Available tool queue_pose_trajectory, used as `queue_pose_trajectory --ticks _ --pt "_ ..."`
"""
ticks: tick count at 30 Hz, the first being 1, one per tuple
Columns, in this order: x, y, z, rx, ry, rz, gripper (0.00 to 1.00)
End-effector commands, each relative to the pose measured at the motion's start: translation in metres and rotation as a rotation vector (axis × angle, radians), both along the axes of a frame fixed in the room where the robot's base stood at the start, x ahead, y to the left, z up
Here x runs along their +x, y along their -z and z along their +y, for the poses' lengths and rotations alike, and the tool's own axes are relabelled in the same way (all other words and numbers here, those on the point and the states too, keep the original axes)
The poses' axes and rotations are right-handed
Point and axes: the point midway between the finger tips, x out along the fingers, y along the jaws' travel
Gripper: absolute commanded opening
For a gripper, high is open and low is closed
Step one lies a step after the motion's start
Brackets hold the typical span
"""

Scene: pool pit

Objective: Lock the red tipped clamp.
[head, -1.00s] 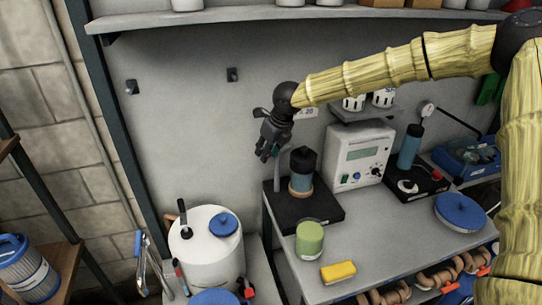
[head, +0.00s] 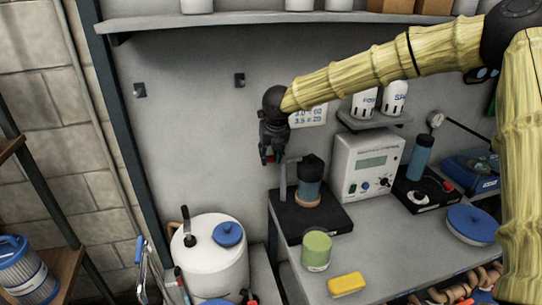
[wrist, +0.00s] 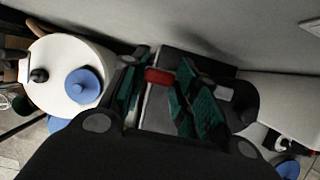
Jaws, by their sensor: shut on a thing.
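The red tip (wrist: 158,75) of the clamp lies between the green finger pads of my gripper (wrist: 160,95) in the wrist view. In the head view my gripper (head: 271,158) points down, and a bit of red shows at its fingers. It is shut on the clamp's red-tipped handle, at the top of the grey upright (head: 283,182). The upright stands on a black base (head: 330,222), beside a dark cylinder with a blue body (head: 309,180). The fingers hide most of the handle and the clamp's joint, so I cannot tell its lock state.
A grey control box (head: 367,165) stands right of the clamp. A green container (head: 317,250) and a yellow sponge (head: 347,284) lie in front on the bench. A white tank (head: 212,265) is at lower left. The wall is close behind.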

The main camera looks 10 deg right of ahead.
Motion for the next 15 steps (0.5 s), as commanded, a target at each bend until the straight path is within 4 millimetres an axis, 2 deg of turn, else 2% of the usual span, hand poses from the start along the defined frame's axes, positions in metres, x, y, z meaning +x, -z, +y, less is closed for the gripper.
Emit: queue_pose_trajectory --ticks 8,9,12,15 --pt "0.0023 -0.0037 -0.0007 0.001 0.002 -0.006 0.06" --pt "0.0023 -0.0036 -0.0008 0.001 0.002 -0.006 0.36" --pt "0.0018 -0.0029 -0.0007 0.0 0.001 -0.005 0.52" --pt "0.0013 -0.0019 -0.0005 0.0 0.001 -0.003 0.52"
